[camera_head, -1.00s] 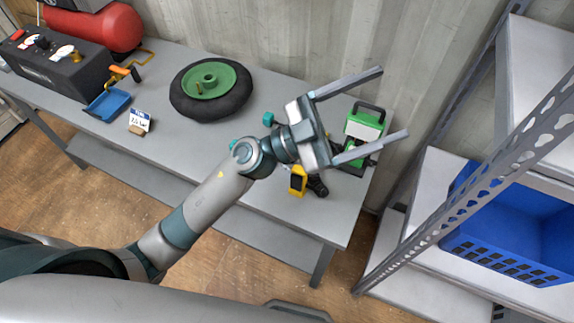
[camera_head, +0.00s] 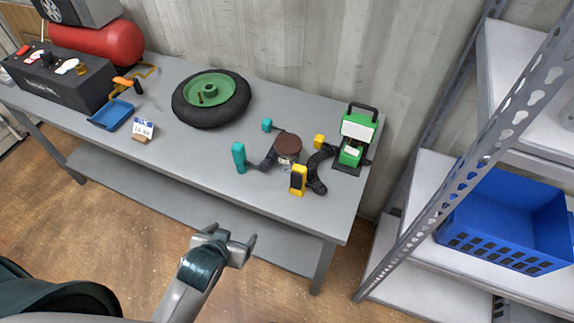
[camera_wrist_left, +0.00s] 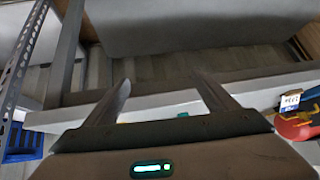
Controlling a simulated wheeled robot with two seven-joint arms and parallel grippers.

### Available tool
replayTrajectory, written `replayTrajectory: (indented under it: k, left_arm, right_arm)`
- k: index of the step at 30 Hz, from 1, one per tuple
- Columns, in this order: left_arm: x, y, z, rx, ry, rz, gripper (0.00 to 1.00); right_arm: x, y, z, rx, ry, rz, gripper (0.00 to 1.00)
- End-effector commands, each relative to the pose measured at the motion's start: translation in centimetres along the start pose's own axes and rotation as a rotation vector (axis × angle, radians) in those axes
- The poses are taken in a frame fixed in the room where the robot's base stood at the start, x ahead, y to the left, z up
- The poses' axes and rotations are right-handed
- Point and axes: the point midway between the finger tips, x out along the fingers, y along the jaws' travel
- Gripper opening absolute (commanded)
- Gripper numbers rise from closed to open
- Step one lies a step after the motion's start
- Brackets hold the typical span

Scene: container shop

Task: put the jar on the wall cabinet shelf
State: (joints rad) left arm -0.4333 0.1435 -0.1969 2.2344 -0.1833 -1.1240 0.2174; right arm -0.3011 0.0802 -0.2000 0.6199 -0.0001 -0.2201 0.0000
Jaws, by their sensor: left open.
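The jar (camera_head: 288,146), squat with a dark brown lid, stands on the grey workbench (camera_head: 205,153) toward its right end, in the head view. Small tools lie close around it and partly hide its lower part. My left gripper (camera_head: 238,250) is open and empty in front of the bench's front edge, apart from the jar and lower left of it in the picture. Its two spread fingers (camera_wrist_left: 160,85) also show in the left wrist view, with nothing between them. I cannot make out the jar in that view. No wall cabinet shows in either view. My right gripper is not in view.
A black tyre with green hub (camera_head: 211,97) lies behind left of the jar. A green-white device (camera_head: 358,135) and yellow-black tool (camera_head: 299,180) stand right of it. A metal rack (camera_head: 440,200) with a blue crate (camera_head: 515,215) is at right. The bench front middle is clear.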

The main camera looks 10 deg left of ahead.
Motion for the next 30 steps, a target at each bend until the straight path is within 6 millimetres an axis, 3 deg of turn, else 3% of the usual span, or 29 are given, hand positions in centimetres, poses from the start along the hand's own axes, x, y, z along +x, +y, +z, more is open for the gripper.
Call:
replayTrajectory:
  k: [1,4,14,17,24,30]
  left_arm:
    - [0.6,0.2,2.7,0.013,-0.069,0.011,0.79]
    - [2.1,0.7,7.5,0.046,-0.181,0.037,0.79]
    - [9.0,2.0,17.1,0.088,-0.308,0.076,0.79]
    - [11.6,2.4,20.9,0.098,-0.337,0.085,0.79]
    - [16.5,3.0,32.0,0.119,-0.418,0.109,0.79]
    - [18.1,3.0,41.8,0.133,-0.486,0.124,0.79]
  right_arm:
    - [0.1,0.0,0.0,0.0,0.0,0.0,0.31]
    - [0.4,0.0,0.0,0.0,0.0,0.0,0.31]
    - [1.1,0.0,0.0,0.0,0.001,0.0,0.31]
    - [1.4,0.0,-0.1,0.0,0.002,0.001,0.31]
    - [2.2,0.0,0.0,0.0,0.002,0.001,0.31]
    - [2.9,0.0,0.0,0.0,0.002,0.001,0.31]
